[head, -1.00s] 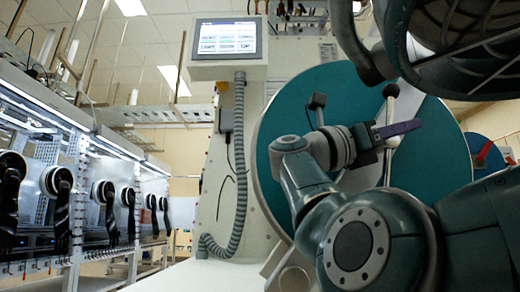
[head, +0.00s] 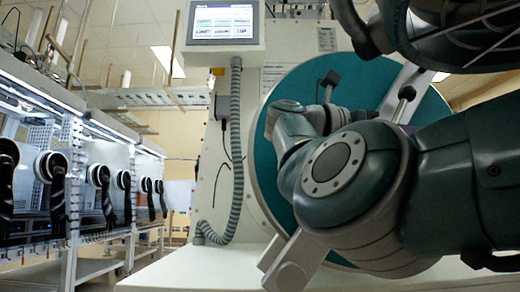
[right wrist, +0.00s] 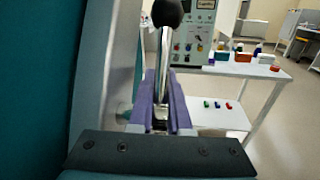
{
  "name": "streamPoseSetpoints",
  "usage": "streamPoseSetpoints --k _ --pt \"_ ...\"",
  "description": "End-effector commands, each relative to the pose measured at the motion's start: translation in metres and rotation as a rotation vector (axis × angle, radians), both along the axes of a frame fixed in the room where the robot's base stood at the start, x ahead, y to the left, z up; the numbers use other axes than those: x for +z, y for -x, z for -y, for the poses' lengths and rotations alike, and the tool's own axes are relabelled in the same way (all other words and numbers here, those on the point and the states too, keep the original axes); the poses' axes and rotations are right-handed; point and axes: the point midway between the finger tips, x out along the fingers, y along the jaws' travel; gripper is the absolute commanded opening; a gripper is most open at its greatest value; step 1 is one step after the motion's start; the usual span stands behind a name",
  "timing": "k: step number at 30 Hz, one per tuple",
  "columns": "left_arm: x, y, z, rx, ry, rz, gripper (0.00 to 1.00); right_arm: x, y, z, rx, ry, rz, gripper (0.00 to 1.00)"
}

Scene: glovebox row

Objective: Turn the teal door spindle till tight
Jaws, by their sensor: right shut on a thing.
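The large round teal door (head: 285,165) fills the middle of the head view. A steel spindle handle with a dark ball knob (head: 406,92) stands in front of it, leaning right. A dark knob (head: 331,77) shows further left on the door. In the right wrist view, my right gripper (right wrist: 161,112) has its purple jaws shut around the steel handle (right wrist: 164,60), below the black ball. In the head view my right arm hides the spindle hub and most of the gripper. My left gripper is not in view.
A control screen (head: 222,22) and ribbed grey hose (head: 237,150) are left of the door. A row of glovebox ports with black gloves (head: 55,175) runs along the left. In the right wrist view, a white bench (right wrist: 245,70) with bottles stands beyond the handle.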

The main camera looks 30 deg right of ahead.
Motion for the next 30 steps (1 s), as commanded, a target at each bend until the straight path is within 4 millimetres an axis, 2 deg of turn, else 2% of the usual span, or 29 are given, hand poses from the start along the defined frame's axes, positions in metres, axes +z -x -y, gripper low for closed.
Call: streamPoseSetpoints --k 3,4,7,17,20,27,30 --pt "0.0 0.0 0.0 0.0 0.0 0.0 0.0 -0.001 0.001 0.001 -0.002 -0.003 0.003 0.0" --pt "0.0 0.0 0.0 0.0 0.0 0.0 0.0 -0.001 0.001 0.001 -0.002 -0.003 0.003 0.19" --pt "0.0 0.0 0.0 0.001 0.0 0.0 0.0 -0.001 0.001 0.001 -0.002 -0.003 0.001 0.28" --pt "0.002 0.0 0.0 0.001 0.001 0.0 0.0 0.0 -0.003 -0.006 0.001 -0.002 0.0 0.28" --pt "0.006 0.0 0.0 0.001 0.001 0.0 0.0 0.002 -0.009 -0.02 0.003 -0.001 -0.001 0.28" --pt "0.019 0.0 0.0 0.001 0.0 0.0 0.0 0.004 -0.03 -0.065 0.003 -0.001 -0.003 0.28" --pt "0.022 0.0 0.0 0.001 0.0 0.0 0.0 0.004 -0.035 -0.076 0.001 -0.003 -0.001 0.28"
